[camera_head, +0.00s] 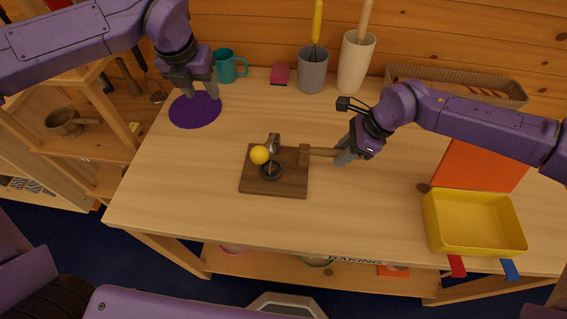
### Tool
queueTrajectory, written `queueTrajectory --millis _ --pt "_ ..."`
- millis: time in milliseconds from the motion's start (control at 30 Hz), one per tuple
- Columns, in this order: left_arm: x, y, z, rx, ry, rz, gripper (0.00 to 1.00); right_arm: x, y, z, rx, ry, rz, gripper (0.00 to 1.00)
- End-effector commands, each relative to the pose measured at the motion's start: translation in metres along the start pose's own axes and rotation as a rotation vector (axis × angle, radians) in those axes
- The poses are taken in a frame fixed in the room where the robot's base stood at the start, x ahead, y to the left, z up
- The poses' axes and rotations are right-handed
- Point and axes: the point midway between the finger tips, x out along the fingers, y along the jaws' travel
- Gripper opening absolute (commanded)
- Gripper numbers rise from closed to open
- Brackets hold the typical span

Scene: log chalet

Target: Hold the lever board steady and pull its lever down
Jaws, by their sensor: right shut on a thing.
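The lever board (285,187) is a dark brown square that lies flat on the table. It carries a yellow ball knob (260,155) on a small grey lever, a dark round base, and a wooden block with a handle (322,152) reaching out to the right. My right gripper (342,157) is at the right end of this handle and is shut on it. My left gripper (201,93) is apart from the board, above a purple round mat (195,110) at the far left. Its fingers are spread with nothing visible between them.
A teal mug (225,67), a grey cup (313,70) and a cream cup (354,63) with utensils stand at the back. A yellow tray (474,222) and an orange panel (470,168) are at the right. The table left and front of the board is clear.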

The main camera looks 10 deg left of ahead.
Motion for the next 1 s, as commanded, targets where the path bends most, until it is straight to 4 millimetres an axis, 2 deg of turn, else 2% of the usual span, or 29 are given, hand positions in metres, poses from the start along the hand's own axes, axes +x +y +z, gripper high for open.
queueTrajectory --millis 333,800,1000 --pt "-0.002 0.0 0.0 0.0 -0.001 0.0 0.64 0.0 0.0 0.0 0.0 -0.001 -0.001 0.0" --pt "-0.057 0.0 0.001 0.0 -0.003 0.001 0.64 0.0 0.0 0.0 0.0 -0.001 -0.001 0.0" --pt "-0.07 0.0 0.0 0.0 -0.001 0.0 0.64 0.0 0.0 0.0 0.0 -0.001 -0.001 0.0"
